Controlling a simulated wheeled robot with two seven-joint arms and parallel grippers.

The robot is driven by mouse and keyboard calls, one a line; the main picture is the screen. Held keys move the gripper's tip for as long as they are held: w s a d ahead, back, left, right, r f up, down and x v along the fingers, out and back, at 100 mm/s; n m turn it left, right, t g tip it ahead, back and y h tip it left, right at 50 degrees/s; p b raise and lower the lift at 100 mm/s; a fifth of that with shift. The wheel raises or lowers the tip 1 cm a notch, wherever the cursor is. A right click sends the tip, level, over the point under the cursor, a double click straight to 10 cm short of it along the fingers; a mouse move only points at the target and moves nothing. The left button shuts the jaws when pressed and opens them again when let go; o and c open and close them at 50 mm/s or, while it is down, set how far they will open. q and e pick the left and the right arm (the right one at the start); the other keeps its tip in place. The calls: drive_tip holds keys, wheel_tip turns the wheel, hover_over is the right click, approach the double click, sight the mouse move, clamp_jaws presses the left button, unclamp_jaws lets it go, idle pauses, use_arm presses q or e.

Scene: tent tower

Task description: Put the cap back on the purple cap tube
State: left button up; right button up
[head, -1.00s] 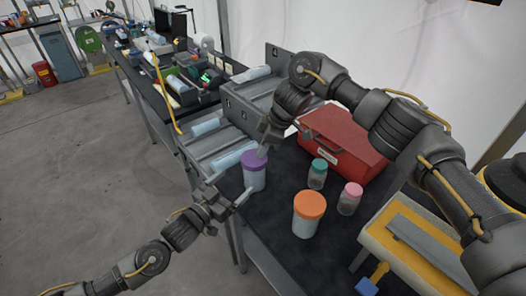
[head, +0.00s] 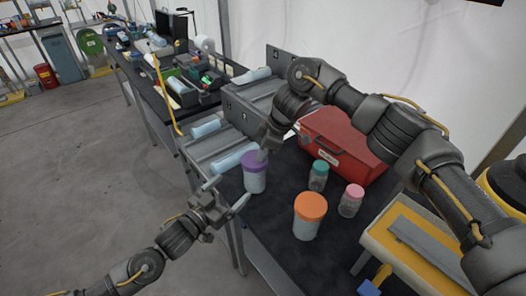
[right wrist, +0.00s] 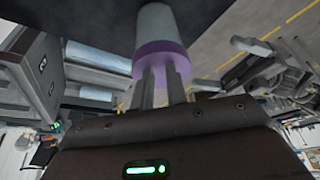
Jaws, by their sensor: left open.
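The purple cap tube (head: 255,182) stands upright on the black table near its left edge, a pale tube. Its purple cap (head: 254,160) sits on its top; whether it is fully seated I cannot tell. My right gripper (head: 263,152) comes down from above with its fingertips at the cap. In the right wrist view the two fingers (right wrist: 160,85) reach the purple cap (right wrist: 160,58), with a narrow gap between them; their grip on it is unclear. My left gripper (head: 227,214) is open and empty, left of and below the tube, apart from it.
An orange-capped jar (head: 309,217), a teal-capped jar (head: 318,176) and a pink-capped jar (head: 351,201) stand to the right. A red toolbox (head: 340,145) is behind them. Grey bins (head: 215,155) holding pale rolls border the back left. Black table (head: 275,215) is bare between the tube and orange-capped jar.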

drive_tip(key=p+v, duration=0.6)
idle(0.6)
